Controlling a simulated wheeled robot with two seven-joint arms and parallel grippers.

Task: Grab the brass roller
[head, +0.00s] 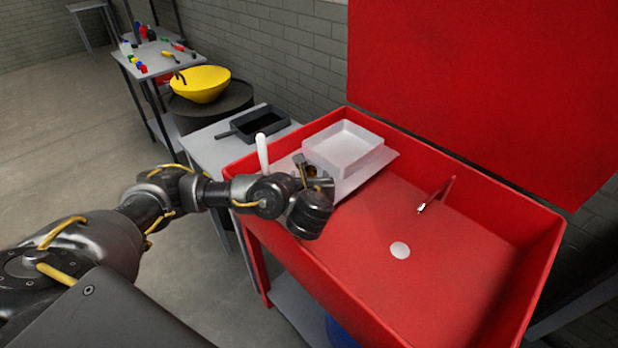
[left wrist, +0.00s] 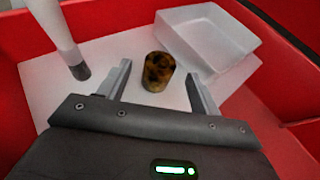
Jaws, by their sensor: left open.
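The brass roller (left wrist: 159,71) is a short, mottled gold and dark brown cylinder. In the left wrist view it stands on a pale board (left wrist: 110,48) and lies between the finger lines of my left gripper (left wrist: 159,84), towards the fingertips. The fingers are open, with a gap on each side of the roller. In the head view my left gripper (head: 318,183) is low over the board at the left end of the red basin, and its wrist and fingers mostly hide the roller. My right gripper is not in view.
A white rectangular tray (head: 346,146) sits on the board behind the gripper. A white-handled tool (head: 262,153) stands upright to its left. The red basin (head: 460,240) has raised walls and a small spout (head: 437,194). A dark pan (head: 262,123) lies on a grey side table.

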